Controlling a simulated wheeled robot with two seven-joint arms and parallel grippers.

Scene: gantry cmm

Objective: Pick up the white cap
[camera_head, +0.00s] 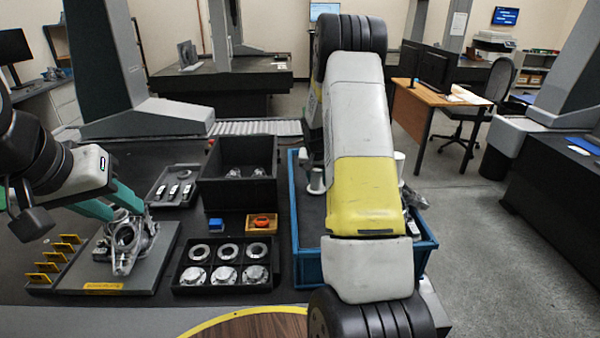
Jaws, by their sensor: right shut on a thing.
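Two white, spool-like pieces show in the blue-walled tray (296,240), one left of my right arm (316,181) and one right of it (399,163). I cannot tell which, if either, is the white cap. My right arm crosses over the tray and covers most of its inside. My right gripper is hidden behind that arm, so what it holds does not show. My left gripper (124,211) has teal fingers spread apart, at the top of a grey metal casting (127,240) on a grey plate. I cannot tell whether they touch it.
A black compartment tray (226,289) holds several round metal parts. Yellow brackets (48,267) stand at the left. Open floor lies to the right.

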